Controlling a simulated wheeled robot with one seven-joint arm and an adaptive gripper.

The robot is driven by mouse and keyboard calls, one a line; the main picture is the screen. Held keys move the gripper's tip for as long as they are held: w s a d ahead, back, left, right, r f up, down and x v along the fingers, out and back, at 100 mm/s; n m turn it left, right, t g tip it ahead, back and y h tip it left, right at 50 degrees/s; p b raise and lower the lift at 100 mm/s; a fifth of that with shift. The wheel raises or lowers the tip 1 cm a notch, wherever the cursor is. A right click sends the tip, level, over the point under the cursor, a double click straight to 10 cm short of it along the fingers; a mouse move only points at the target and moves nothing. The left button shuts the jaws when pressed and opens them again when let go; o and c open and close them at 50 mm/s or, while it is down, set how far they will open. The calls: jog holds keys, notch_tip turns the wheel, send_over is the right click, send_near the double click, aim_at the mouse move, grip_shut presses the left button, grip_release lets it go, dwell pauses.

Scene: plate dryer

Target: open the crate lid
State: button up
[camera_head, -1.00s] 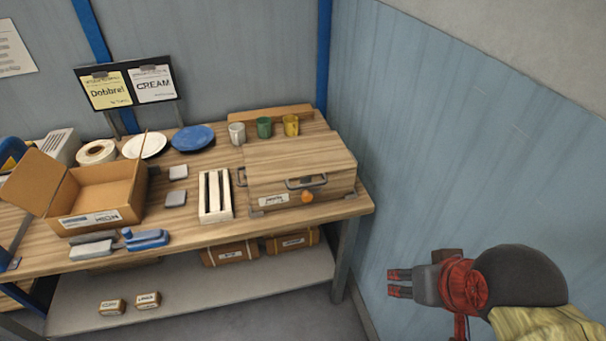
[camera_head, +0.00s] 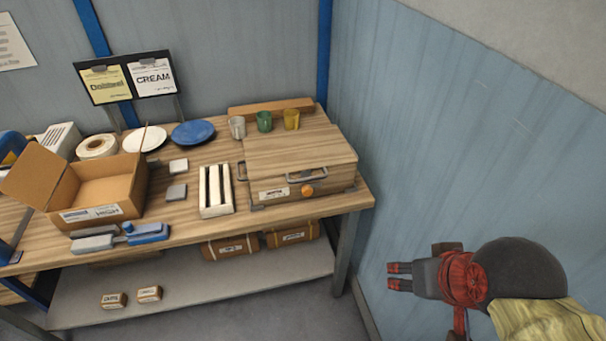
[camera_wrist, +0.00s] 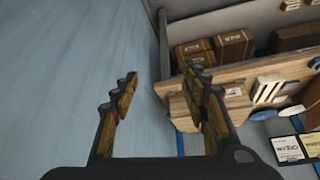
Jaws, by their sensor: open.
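The wooden crate (camera_head: 270,174) stands at the right end of the workbench with its flat lid (camera_head: 300,147) down. A grey handle (camera_head: 307,174) and a round orange knob or latch (camera_head: 307,190) are on its front side. Another grey handle is at its left side. My gripper (camera_head: 390,277) is to the right of the bench, in front of the blue wall, well apart from the crate. In the wrist view my gripper (camera_wrist: 165,105) has its two fingers spread with nothing between them. The crate is partly hidden behind the right finger there.
Three mugs (camera_head: 264,122) stand behind the crate. A slatted white rack (camera_head: 215,192) is close to its left. An open cardboard box (camera_head: 100,190) and plates (camera_head: 193,133) are farther left. The bench's leg (camera_head: 345,258) and the blue wall (camera_head: 450,150) bound the space around my arm.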

jog(key=shift+c, duration=0.2)
jog(key=shift+a, duration=0.2)
jog(key=shift+c, duration=0.7)
jog(key=f+g, duration=0.1)
jog(key=f, duration=0.1)
jog(key=a+f, duration=0.1)
jog(key=f, duration=0.1)
jog(key=a+f+n+g, duration=0.1)
jog(key=f, duration=0.2)
jog(key=shift+w+a+g, duration=0.15)
jog(key=shift+w+g, duration=0.05)
jog(key=shift+g, duration=0.1)
jog(key=shift+c, duration=1.3)
jog(key=n+t+y, duration=0.4)
jog(key=n+t, duration=0.8)
jog(key=n, duration=0.8)
send_near(308, 179)
jog(key=w+f, duration=0.1)
jog(key=w, duration=0.2)
jog(key=x, duration=0.7)
jog(key=shift+w+a+f+b, duration=0.15)
jog(key=shift+w+a+b, duration=0.15)
jog(key=shift+a, duration=0.1)
